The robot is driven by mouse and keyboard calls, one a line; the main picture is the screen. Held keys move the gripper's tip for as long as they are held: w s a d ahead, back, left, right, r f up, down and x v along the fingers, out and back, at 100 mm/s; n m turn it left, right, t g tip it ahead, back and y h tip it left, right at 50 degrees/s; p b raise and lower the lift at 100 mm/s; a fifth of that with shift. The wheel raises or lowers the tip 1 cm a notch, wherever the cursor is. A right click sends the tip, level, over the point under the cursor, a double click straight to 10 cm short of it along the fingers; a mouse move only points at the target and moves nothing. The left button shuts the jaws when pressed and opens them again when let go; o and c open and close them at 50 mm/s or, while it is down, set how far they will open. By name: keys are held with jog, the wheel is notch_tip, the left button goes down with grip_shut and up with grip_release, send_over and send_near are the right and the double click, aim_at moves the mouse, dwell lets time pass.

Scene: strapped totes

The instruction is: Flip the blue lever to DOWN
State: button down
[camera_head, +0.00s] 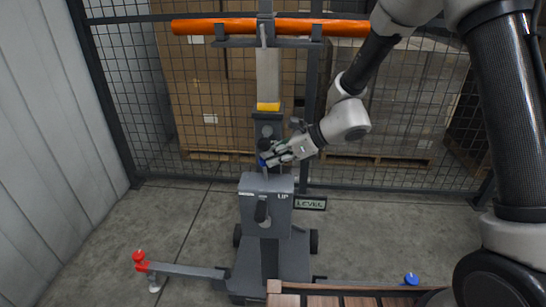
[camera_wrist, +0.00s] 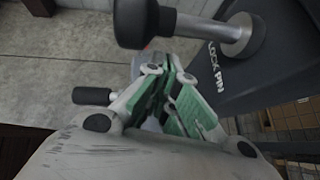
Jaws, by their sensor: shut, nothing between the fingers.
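My gripper (camera_head: 270,158) is shut with nothing between its fingers, in front of the column of a grey lifting stand (camera_head: 268,130). A small blue part (camera_head: 262,161) shows right by its fingertips; I cannot tell whether they touch. In the wrist view the closed green-padded fingers (camera_wrist: 165,75) are beside a dark panel (camera_wrist: 215,75) marked LOCK PIN, under a black knob on a grey shaft (camera_wrist: 195,30). A black lever (camera_head: 262,210) is on the grey box (camera_head: 267,185) below, which is marked UP on its right. A blue knob (camera_head: 411,279) stands low at the right.
An orange bar (camera_head: 205,27) lies across the stand's top. A red knob (camera_head: 139,256) tops the left leg. A LEVEL sign (camera_head: 310,203) is beside the box. Mesh fencing (camera_head: 110,60) and boxes on pallets stand behind. Floor at the left is clear.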

jog(key=shift+a+r, duration=0.1)
jog(key=shift+a, duration=0.4)
dwell(0.7)
dwell(0.3)
jog(key=v, duration=1.2)
